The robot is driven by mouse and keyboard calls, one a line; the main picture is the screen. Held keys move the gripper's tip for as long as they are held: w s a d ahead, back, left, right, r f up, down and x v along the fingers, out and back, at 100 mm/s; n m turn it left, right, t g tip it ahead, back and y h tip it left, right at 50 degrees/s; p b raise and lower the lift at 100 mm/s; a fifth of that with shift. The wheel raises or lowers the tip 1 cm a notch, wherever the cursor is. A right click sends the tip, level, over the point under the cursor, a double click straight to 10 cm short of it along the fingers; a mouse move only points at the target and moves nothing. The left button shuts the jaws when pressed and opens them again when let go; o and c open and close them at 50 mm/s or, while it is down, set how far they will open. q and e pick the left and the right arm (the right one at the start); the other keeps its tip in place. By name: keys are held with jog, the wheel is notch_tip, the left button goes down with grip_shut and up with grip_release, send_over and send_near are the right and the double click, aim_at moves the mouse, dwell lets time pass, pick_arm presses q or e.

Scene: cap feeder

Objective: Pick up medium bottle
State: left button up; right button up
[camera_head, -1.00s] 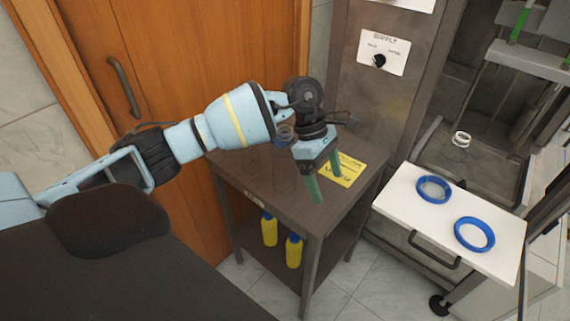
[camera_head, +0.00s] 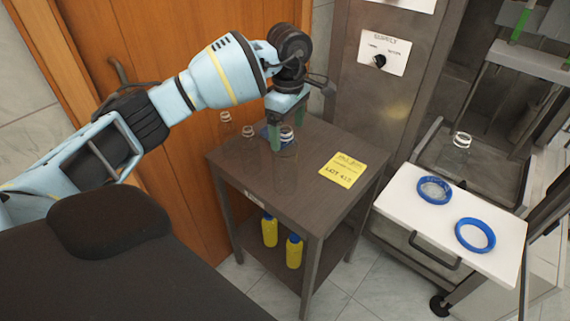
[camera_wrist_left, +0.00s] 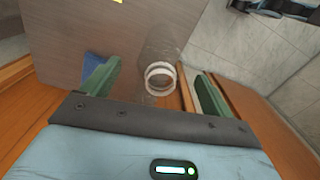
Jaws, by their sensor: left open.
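Clear bottles with pale necks stand on the dark side table (camera_head: 225,160): a left one (camera_head: 226,119), a middle one (camera_head: 248,132) and a larger-looking one (camera_head: 287,146) on the right. I cannot tell for sure which is the medium bottle. My left gripper (camera_head: 288,124) is open, its green fingers pointing down by the right bottle. In the left wrist view a clear bottle (camera_wrist_left: 161,50) with a white neck ring lies between the two open fingers of the gripper (camera_wrist_left: 157,73), not gripped. My right gripper is not in view.
A yellow label (camera_head: 342,170) lies on the table. A blue object (camera_head: 266,131) is partly hidden behind the fingers. Yellow bottles (camera_head: 270,230) stand on the lower shelf. To the right, a white board (camera_head: 425,222) bears two blue rings, and another clear bottle (camera_head: 456,152) stands behind it.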

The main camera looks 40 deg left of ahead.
aim_at(287, 143)
pick_arm(q)
jog(key=shift+s+a+f+p, duration=0.1)
jog(key=shift+f+p, duration=0.2)
jog(key=shift+f, duration=2.3)
jog(key=shift+c, duration=0.4)
jog(key=c, duration=1.2)
jog(key=shift+r, duration=0.2)
